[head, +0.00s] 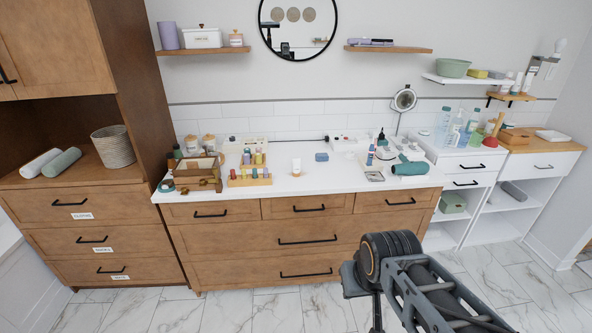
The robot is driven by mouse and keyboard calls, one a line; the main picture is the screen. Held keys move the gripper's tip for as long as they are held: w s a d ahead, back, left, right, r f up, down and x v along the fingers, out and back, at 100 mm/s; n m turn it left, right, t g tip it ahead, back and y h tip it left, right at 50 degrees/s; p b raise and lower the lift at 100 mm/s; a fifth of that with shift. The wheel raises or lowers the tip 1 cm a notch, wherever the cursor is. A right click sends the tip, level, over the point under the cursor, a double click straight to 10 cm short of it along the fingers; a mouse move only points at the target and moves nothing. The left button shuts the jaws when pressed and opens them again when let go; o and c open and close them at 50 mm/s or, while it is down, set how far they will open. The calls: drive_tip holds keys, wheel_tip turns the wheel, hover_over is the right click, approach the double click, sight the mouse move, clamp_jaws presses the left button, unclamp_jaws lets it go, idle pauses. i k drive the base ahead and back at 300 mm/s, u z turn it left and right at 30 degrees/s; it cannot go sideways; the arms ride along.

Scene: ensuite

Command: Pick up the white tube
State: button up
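A small white tube (297,167) stands upright on the white countertop (330,184), near the middle of the long wooden cabinet. It has a tan band near its base, and clear counter lies around it. My arm reaches in from the lower right, in front of the cabinet and well short of the tube. Dark parts at the arm's end (362,284) hang low over the floor. The fingers are too unclear there to tell whether they are open or shut.
A wooden rack of small bottles (250,178) and a wooden box (197,173) stand left of the tube. A blue block (321,157) lies behind it to the right. A teal hair dryer (409,168) and a tray (374,176) lie further right. The marble floor ahead is clear.

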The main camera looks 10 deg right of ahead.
sight(295, 162)
drive_tip(key=z, duration=1.2)
drive_tip(key=i, duration=2.2)
drive_tip(key=u, duration=3.6)
drive_tip(key=i, duration=0.5)
drive_tip(key=u, duration=0.05)
